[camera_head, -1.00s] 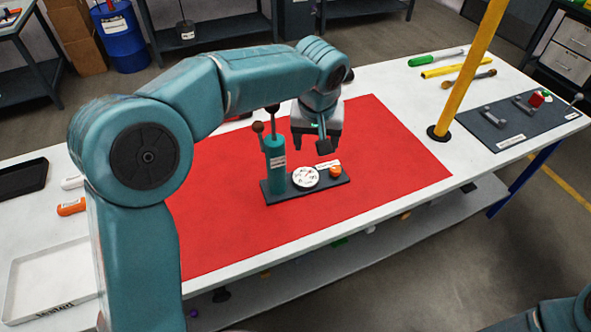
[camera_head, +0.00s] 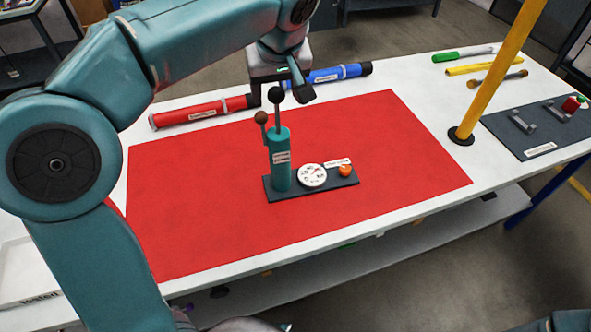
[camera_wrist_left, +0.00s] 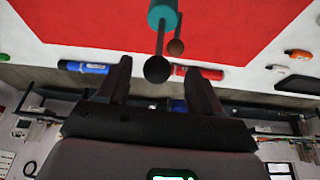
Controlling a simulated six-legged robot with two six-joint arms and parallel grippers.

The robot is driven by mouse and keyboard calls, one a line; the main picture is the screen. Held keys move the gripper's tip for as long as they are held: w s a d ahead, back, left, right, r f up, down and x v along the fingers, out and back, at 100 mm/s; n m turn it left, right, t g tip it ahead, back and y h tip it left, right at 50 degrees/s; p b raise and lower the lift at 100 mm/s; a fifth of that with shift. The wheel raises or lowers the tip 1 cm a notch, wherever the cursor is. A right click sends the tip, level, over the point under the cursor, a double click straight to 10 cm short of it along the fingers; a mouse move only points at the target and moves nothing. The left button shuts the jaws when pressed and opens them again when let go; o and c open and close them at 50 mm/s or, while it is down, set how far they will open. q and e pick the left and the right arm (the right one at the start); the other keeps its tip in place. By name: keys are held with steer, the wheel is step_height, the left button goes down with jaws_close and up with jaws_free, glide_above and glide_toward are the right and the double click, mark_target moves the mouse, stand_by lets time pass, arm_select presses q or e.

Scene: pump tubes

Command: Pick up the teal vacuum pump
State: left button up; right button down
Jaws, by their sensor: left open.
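The teal vacuum pump (camera_head: 281,162) stands upright on a dark base plate with a white round gauge (camera_head: 312,176) and an orange knob (camera_head: 344,170). A black ball-topped rod and a brown ball-topped rod rise from it. My left gripper (camera_head: 281,93) is open and empty, above and behind the pump in the head view. In the left wrist view the pump's teal top (camera_wrist_left: 163,14) shows at the upper edge, and the black ball lies between the open fingers (camera_wrist_left: 160,78) in the picture. Whether the fingers touch the rod cannot be told. My right gripper is not in view.
The pump stands on a red mat (camera_head: 200,220) on a white table. A red tube (camera_head: 200,111) and a blue tube (camera_head: 338,75) lie behind the mat. A yellow post (camera_head: 496,75) stands at right, near tools and a dark board (camera_head: 535,140). Most of the mat is clear.

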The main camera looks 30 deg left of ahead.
mark_target(277, 103)
arm_select(q)
steer(key=x, duration=0.5)
steer(key=shift+w+f, duration=0.1)
steer(key=shift+f, duration=0.15)
steer(key=shift+d, duration=0.15)
steer(key=shift+c, duration=0.9)
steer(key=c, duration=1)
steer(key=shift+r, duration=0.1)
jaws_close()
